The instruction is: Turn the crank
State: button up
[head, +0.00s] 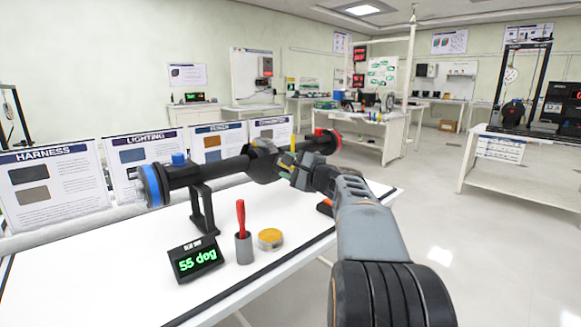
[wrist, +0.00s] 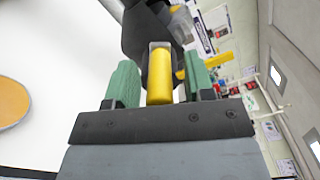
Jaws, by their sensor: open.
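A dark axle-like rig (head: 211,173) stands on a black stand on the white bench, with a blue disc at its left end and a red one at its right. My gripper (head: 288,172) reaches its middle part from the right. In the wrist view, a yellow cylindrical handle (wrist: 160,88), apparently the crank's grip, lies between the two green finger pads of my gripper (wrist: 160,84). The jaws are open, with a narrow gap visible on each side of the handle. The crank's arm is mostly hidden. A small display (head: 196,259) on the bench reads 55 deg.
A grey cup (head: 244,249) with a red-handled tool and a round yellow-topped tin (head: 270,238) stand on the bench below the rig. Upright panels (head: 52,188) line the bench's back edge. Open floor (head: 440,215) lies to the right.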

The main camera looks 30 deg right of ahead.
jog(key=s+d+p, duration=0.1)
jog(key=s+d, duration=0.1)
jog(key=s, duration=1.1)
jog(key=shift+s+d+p, duration=0.2)
jog(key=shift+s+p, duration=0.1)
jog(key=a+r+n+g+y+p, duration=0.25)
jog(key=a+n+g+p, duration=0.5)
jog(key=a+p, duration=0.75)
jog(key=s+a+r+n+g+h+p, duration=0.4)
jog(key=s+a+n+p, duration=0.5)
jog(key=p, duration=0.7)
jog(key=shift+s+n+g+h, duration=0.7)
jog(key=shift+n+g, duration=0.65)
jog(key=shift+n, duration=0.5)
jog(key=shift+w, duration=0.1)
